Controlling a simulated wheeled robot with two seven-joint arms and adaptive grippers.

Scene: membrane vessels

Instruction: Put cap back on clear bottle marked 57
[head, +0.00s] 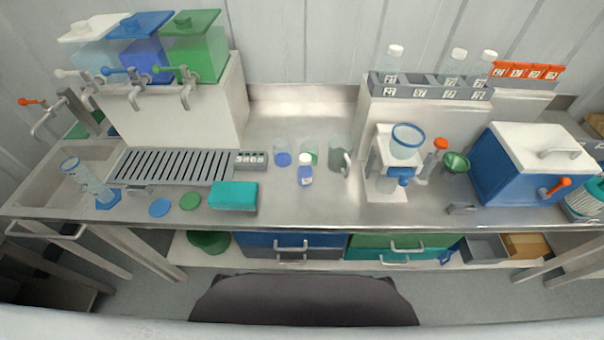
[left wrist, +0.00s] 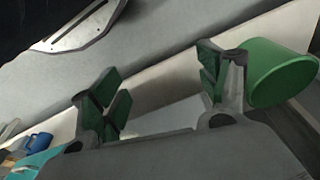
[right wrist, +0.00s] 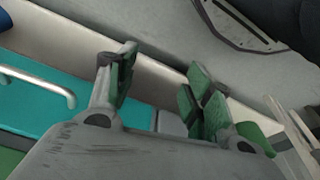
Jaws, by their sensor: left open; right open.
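A small bottle (head: 305,174) with a white top and blue-violet contents stands upright at the middle of the steel bench in the head view. Clear bottles with white tops stand in the grey rack (head: 432,93) at the back: one on the left (head: 394,64) and two on the right (head: 456,66) (head: 487,66). I cannot read the number 57 on any bottle, and I cannot make out a loose cap. My left gripper (left wrist: 160,88) is open and empty in the left wrist view. My right gripper (right wrist: 160,84) is open and empty in the right wrist view. Neither shows in the head view.
Clear vessels (head: 282,154) (head: 309,152) and a handled beaker (head: 340,158) stand behind the small bottle. A teal block (head: 233,195) and a drain grate (head: 170,166) are left. A funnel stand (head: 393,155) and a blue box (head: 520,170) are right. The front-centre bench is clear.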

